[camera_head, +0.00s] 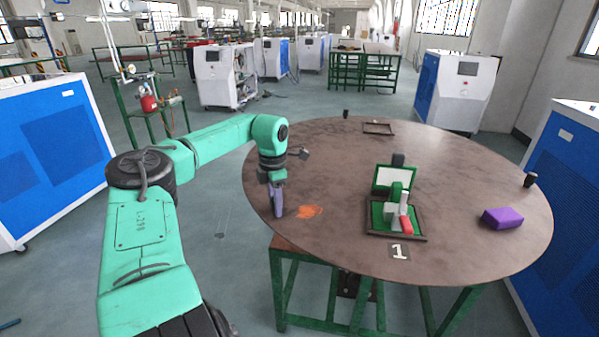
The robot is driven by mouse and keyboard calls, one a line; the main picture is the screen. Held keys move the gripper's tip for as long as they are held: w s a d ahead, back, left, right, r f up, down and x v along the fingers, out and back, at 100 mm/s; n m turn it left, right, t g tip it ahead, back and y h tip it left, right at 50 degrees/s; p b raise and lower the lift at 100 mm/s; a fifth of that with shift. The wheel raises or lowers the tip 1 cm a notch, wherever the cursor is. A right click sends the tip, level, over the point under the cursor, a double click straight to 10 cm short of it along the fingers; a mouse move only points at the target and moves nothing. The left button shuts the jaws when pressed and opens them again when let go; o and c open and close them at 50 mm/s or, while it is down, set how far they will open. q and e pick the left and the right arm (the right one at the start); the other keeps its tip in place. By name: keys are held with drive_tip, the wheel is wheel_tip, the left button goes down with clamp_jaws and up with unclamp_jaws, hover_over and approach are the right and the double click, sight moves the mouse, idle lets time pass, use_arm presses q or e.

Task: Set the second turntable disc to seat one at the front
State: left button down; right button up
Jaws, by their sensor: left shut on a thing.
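The round brown turntable disc (460,165) lies flat on a green-legged stand. A plate marked 1 (399,251) is at its near edge, in front of a dark-framed tray (420,239) holding green, white, grey and red pieces. A second dark frame (378,129) lies at the back. Dark pegs stand at the back rim (346,114) and right rim (530,180). My left gripper (277,208) points down at the left rim, shut on what looks like a rim peg, mostly hidden by the fingers. My right gripper is out of view.
A purple block (502,218) lies on the disc's right side. An orange patch (309,211) marks the surface beside my left gripper. Blue-and-white cabinets (45,150) stand at both sides.

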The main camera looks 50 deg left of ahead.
use_arm(q)
drive_tip(key=shift+a+r, duration=0.15)
drive_tip(key=shift+a, duration=0.3)
drive_tip(key=shift+a+f, duration=0.2)
drive_tip(key=shift+d, duration=0.15)
drive_tip(key=shift+d+r, duration=0.1)
drive_tip(key=shift+d, duration=0.35)
drive_tip(key=c, duration=0.5)
unclamp_jaws()
drive_tip(key=shift+c, duration=0.2)
drive_tip(key=shift+a, duration=0.25)
drive_tip(key=shift+r, duration=0.2)
wheel_tip(320, 180, up, 14)
drive_tip(key=shift+b, duration=0.45)
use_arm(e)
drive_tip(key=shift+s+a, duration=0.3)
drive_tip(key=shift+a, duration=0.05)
